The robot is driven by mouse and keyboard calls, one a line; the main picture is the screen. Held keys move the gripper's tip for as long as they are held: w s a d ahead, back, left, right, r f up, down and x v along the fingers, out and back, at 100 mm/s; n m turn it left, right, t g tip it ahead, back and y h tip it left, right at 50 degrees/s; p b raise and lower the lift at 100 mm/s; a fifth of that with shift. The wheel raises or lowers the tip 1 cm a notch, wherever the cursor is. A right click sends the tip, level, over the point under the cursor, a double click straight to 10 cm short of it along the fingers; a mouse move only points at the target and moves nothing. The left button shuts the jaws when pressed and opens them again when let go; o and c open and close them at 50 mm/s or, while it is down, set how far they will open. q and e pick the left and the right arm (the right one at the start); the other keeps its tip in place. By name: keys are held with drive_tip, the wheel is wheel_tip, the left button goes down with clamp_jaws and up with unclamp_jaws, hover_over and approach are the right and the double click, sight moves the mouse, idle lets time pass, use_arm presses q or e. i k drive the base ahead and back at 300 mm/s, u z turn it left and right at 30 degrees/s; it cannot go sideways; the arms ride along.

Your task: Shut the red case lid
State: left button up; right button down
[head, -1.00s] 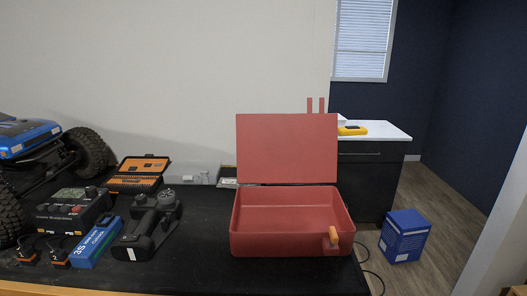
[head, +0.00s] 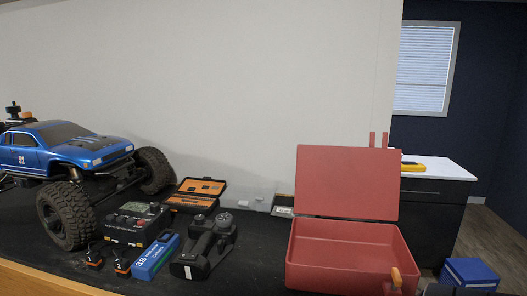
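The red case (head: 335,278) sits on the right part of the black bench top. Its lid (head: 348,182) is open and stands up nearly vertical along the back edge of the case. The case's inside (head: 345,245) shows no contents. An orange latch or handle (head: 396,278) is at the front right of the case. Neither gripper can be made out in the head view. A small grey shape (head: 440,288) at the bottom edge, right of the case, is too cut off to identify.
A blue RC truck (head: 65,145) stands at the left. A charger (head: 138,225), blue battery (head: 155,257), transmitter (head: 205,245) and open orange-and-black box (head: 195,194) lie left of the case. A wall is behind. A blue box (head: 470,272) is at lower right.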

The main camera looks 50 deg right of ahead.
sight(340, 182)
drive_tip(key=u, duration=1)
drive_tip(key=k, duration=1.85)
drive_tip(key=z, duration=2)
drive_tip(key=i, duration=0.5)
drive_tip(key=u, duration=0.05)
